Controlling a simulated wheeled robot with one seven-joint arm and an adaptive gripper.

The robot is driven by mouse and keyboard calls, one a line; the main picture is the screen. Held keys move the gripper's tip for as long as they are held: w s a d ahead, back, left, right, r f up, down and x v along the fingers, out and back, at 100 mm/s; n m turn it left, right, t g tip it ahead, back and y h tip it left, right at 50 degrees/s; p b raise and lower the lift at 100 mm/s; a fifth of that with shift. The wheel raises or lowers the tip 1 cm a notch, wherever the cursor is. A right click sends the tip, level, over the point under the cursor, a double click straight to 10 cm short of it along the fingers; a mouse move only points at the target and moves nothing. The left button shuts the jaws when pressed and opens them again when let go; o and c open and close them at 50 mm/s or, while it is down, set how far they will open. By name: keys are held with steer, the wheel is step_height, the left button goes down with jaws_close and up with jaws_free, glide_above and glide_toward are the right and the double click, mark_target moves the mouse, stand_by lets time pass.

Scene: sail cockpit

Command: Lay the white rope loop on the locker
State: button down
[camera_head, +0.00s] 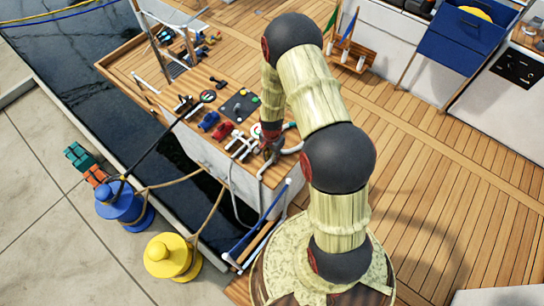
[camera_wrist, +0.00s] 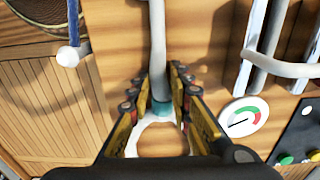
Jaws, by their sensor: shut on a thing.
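My gripper (camera_wrist: 160,78) is shut on the white rope loop (camera_wrist: 157,40) in the wrist view. The rope runs straight up the picture from between the fingers, with a teal band (camera_wrist: 162,108) at the grip and a white curve below it. The fingers hide part of the rope. In the head view my gripper (camera_head: 270,145) is over the right end of the wood-topped white locker (camera_head: 225,172), and a pale curved piece of the loop (camera_head: 291,150) shows beside it. I cannot tell whether the rope touches the top.
A round gauge (camera_wrist: 240,117) and white bars (camera_wrist: 263,55) lie right of the rope. A dark button panel (camera_head: 240,106), red (camera_head: 222,129) and blue (camera_head: 208,120) items crowd the top. Blue (camera_head: 125,205) and yellow (camera_head: 170,256) bollards stand at lower left. Open deck lies right.

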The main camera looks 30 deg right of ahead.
steer(key=shift+f, duration=0.1)
steer(key=shift+f, duration=0.1)
steer(key=c, duration=1.6)
jaws_free()
steer(key=shift+c, duration=0.2)
